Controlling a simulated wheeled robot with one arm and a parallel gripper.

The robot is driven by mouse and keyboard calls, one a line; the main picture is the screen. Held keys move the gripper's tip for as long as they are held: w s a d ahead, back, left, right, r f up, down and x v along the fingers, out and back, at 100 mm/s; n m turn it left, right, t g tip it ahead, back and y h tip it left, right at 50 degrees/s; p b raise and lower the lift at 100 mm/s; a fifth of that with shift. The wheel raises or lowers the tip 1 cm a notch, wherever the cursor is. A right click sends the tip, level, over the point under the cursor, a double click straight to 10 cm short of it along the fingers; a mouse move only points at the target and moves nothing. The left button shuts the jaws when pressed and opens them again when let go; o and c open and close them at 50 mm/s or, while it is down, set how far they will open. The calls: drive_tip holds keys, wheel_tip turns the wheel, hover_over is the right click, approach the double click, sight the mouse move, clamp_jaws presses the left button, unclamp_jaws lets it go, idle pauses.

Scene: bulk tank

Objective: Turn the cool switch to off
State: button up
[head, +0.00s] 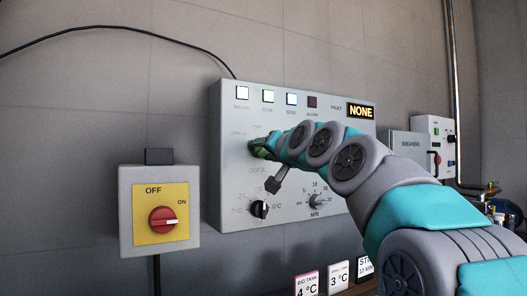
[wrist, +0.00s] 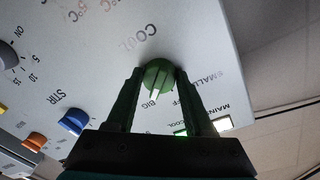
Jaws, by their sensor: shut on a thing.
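The cool switch is a round green knob (wrist: 158,76) on the grey control panel (head: 225,200). In the wrist view it sits between my gripper's two fingers, beside the word COOL. Its pale pointer mark faces down the picture and appears to be at BIG. The OFF label lies to the right of BIG, with SMALL further right. My gripper (wrist: 159,80) is shut on the knob, one finger on each side. In the head view my gripper (head: 262,149) is at the panel's left side and mostly hides the knob.
A yellow and grey box with a red OFF/ON switch (head: 163,220) is left of the panel. The green cool lamp (head: 268,96) is lit, and the fault display (head: 361,111) reads NONE. A black temperature knob (head: 259,209) and a stir timer knob (head: 316,201) sit below.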

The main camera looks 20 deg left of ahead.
clamp_jaws()
drive_tip(key=shift+f+n+b, duration=0.15)
drive_tip(key=shift+n+b, duration=0.15)
drive_tip(key=shift+b, duration=0.2)
drive_tip(key=shift+w+f+n+b, duration=0.15)
drive_tip(key=shift+n+b, duration=0.35)
drive_tip(key=shift+b, duration=0.4)
drive_tip(key=n+b, duration=0.2)
drive_tip(key=b, duration=0.1)
drive_tip(key=shift+d+f, duration=0.1)
drive_tip(key=shift+r+n+y+b, duration=0.15)
drive_tip(key=shift+n+b, duration=0.1)
drive_tip(key=shift+n, duration=0.35)
drive_tip(key=shift+r+n+y+b, duration=0.1)
drive_tip(key=shift+n+y+b, duration=0.1)
drive_tip(key=shift+n, duration=0.4)
drive_tip(key=shift+r+n, duration=0.15)
drive_tip(key=shift+n, duration=0.75)
